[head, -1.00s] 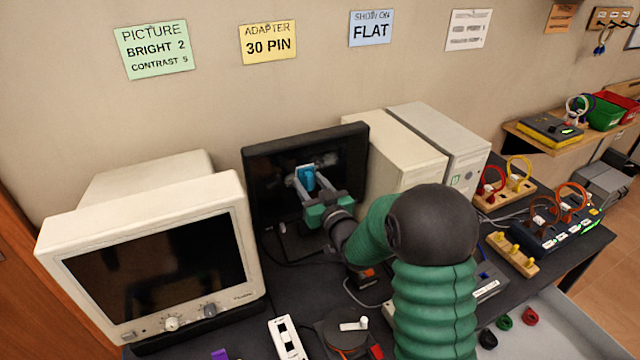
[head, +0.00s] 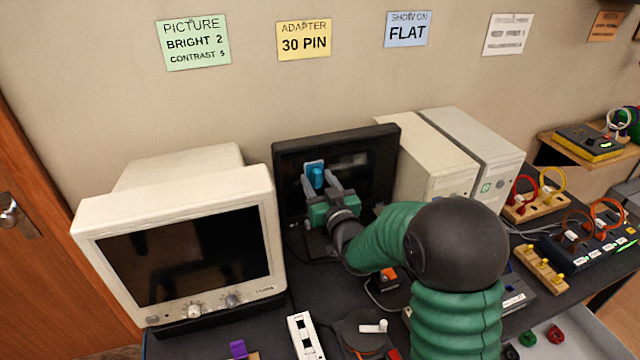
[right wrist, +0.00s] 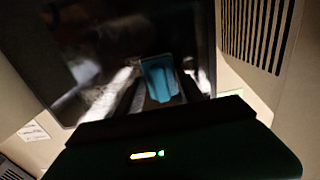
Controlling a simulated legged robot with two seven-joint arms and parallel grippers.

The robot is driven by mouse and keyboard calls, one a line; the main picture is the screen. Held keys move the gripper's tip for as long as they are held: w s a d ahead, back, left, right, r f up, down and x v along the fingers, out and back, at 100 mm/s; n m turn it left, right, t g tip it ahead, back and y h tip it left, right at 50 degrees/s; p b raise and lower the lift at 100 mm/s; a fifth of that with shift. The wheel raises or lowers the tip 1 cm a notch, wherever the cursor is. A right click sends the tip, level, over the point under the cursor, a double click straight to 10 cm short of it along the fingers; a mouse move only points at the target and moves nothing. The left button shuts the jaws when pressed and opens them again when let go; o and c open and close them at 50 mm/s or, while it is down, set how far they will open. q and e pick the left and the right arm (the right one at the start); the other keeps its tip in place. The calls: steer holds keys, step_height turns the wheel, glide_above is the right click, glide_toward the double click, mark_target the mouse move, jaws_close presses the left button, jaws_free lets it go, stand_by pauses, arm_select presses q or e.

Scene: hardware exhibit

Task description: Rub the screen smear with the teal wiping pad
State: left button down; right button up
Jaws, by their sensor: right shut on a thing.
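The flat black screen (head: 372,170) stands upright against the wall, between the CRT monitor and the beige computer cases. My right gripper (head: 322,186) is in front of its left half, shut on the teal wiping pad (head: 316,174). In the right wrist view the pad (right wrist: 158,80) sits between the fingertips, close to the dark screen (right wrist: 120,40); whether it touches cannot be told. A faint greyish patch, perhaps the smear (head: 352,160), shows right of the pad. Pale streaks in the right wrist view could be smear or reflection. My left gripper is out of view.
The bulky CRT monitor (head: 185,255) stands close on the left. Beige computer cases (head: 440,160) stand close on the right. A white switch strip (head: 305,337), cables and small parts lie on the dark bench in front. Coloured cable loops (head: 553,183) are farther right.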

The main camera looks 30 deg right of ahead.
steer(key=shift+s+d+b, duration=0.1)
steer(key=shift+s+d, duration=0.2)
steer(key=shift+d, duration=0.9)
steer(key=shift+s+d+b, duration=0.15)
steer(key=shift+s+d, duration=0.15)
steer(key=shift+d, duration=0.95)
steer(key=shift+s+d+b, duration=0.1)
steer(key=shift+s+d, duration=0.2)
steer(key=shift+d, duration=0.9)
steer(key=shift+s+d+r, duration=0.1)
steer(key=shift+s+d, duration=0.1)
steer(key=shift+d, duration=0.65)
steer(key=shift+s+d+f, duration=0.1)
steer(key=shift+s+d, duration=0.05)
steer(key=shift+d, duration=0.65)
steer(key=shift+s+d+r, duration=0.1)
steer(key=shift+s+d, duration=0.1)
steer(key=shift+d, duration=0.65)
steer(key=shift+s+d, duration=0.2)
steer(key=shift+d, duration=0.5)
steer(key=shift+s+d, duration=0.15)
steer(key=shift+d, duration=0.55)
glide_toward(369, 161)
steer(key=shift+w+a, duration=0.15)
steer(key=shift+w, duration=0.05)
